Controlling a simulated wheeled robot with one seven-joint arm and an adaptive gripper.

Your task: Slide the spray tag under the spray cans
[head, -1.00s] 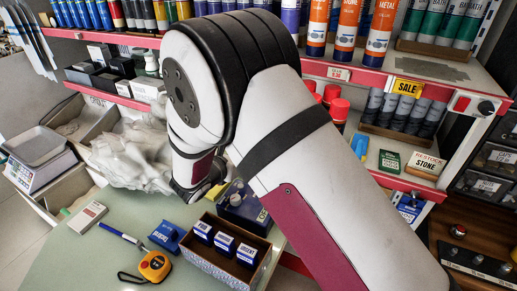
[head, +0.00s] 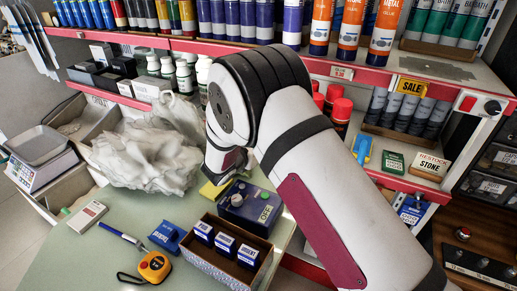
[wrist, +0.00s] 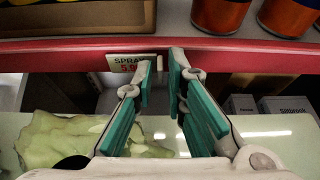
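The spray tag (wrist: 125,62) is a pale label with dark and red print on the red shelf rail in the wrist view. My gripper (wrist: 161,68) is in front of this rail, its teal-padded fingers apart with a narrow gap and nothing visible between them. The left fingertip overlaps the tag's right end; I cannot tell if it touches. In the head view my arm hides the gripper.
Orange tubes (head: 350,20) stand on the upper shelf, above a small price tag (head: 341,72). A yellow sale tag (head: 411,87) is farther right.

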